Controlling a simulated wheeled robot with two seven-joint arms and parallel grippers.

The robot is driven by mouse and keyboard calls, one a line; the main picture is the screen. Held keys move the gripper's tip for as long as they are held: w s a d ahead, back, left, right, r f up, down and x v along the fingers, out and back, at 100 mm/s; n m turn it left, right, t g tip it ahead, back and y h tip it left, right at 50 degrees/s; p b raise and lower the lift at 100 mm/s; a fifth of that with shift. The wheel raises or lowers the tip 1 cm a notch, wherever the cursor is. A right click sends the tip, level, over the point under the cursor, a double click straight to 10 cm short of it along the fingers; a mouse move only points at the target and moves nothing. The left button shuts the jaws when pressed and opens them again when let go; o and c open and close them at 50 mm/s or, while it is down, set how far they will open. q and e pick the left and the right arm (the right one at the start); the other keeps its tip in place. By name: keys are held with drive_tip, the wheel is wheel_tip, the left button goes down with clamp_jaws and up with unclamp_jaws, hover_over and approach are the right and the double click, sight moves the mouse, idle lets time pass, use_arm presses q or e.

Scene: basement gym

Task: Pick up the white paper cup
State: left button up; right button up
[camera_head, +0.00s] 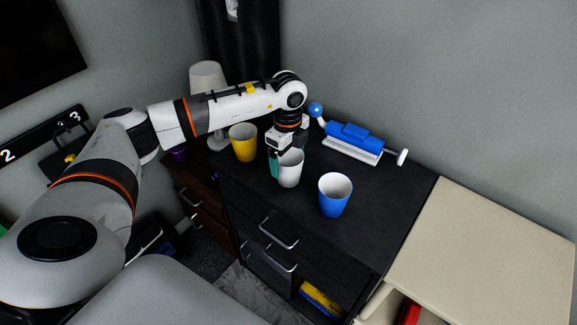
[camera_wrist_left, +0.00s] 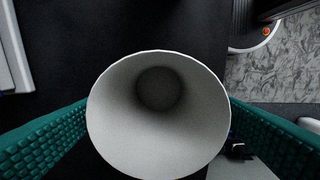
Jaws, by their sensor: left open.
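The white paper cup (camera_head: 290,170) stands upright on the black cabinet top, between a yellow cup and a blue cup. My left gripper (camera_head: 283,160) reaches down over it from above. In the left wrist view I look down into the open mouth of the white cup (camera_wrist_left: 158,110). The gripper is open around the cup. My right gripper is in neither view.
A yellow cup (camera_head: 243,142) stands left of the white cup, and a blue cup (camera_head: 335,195) stands to its right. A blue and white device (camera_head: 354,141) lies behind. A white lamp (camera_head: 207,80) stands at the back left. The cabinet top (camera_head: 385,205) is clear at right.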

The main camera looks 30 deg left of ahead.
use_arm(q)
drive_tip(key=shift+f, duration=1.45)
drive_tip(key=shift+d, duration=0.1)
drive_tip(key=c, duration=1.1)
